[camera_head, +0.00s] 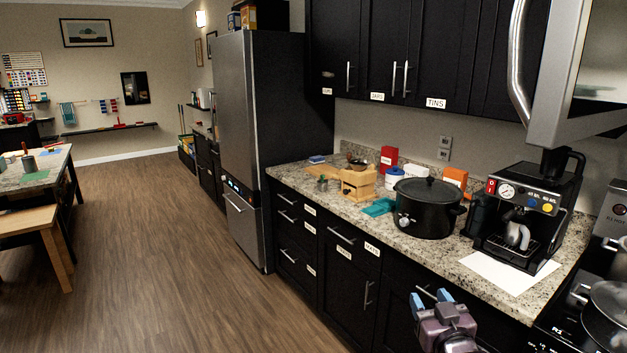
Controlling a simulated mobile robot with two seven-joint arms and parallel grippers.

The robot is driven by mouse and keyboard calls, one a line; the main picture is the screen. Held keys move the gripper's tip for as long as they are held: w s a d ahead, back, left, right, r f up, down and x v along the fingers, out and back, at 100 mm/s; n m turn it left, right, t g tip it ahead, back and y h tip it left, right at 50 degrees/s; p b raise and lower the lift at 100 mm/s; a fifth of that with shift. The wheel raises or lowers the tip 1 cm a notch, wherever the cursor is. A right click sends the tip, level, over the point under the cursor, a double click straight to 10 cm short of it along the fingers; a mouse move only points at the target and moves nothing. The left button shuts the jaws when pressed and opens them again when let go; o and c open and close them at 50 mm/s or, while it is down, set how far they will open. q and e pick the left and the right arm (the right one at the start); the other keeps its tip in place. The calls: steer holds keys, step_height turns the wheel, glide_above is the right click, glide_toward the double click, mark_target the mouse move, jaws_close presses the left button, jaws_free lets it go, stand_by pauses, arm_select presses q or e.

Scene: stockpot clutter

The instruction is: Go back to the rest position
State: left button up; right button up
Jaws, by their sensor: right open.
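My right gripper (432,300) shows at the bottom of the head view, right of centre. Its two blue-tipped fingers are apart and nothing shows between them. It is in front of the black lower cabinets, below the front edge of the granite counter (480,268). My left gripper is not in view. A black slow cooker with a lid (427,207) stands on the counter above and behind the right gripper.
A coffee machine (530,210) stands right of the slow cooker, with a white sheet (508,275) before it. A wooden grinder (358,183) and teal cloth (379,207) lie left. A stove (590,325) is at right.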

steer(key=s+d+f+g, duration=0.2)
steer(key=s+f+g, duration=0.1)
steer(key=s+f, duration=0.9)
steer(key=s+d+f+g+h, duration=0.1)
steer(key=s+d+f+g, duration=0.1)
steer(key=s+f, duration=1.1)
steer(key=s+g, duration=0.1)
steer(key=s, duration=0.2)
steer(key=shift+d+m+g+b, duration=0.15)
steer(key=shift+m+g+b, duration=0.25)
steer(key=shift+c, duration=0.3)
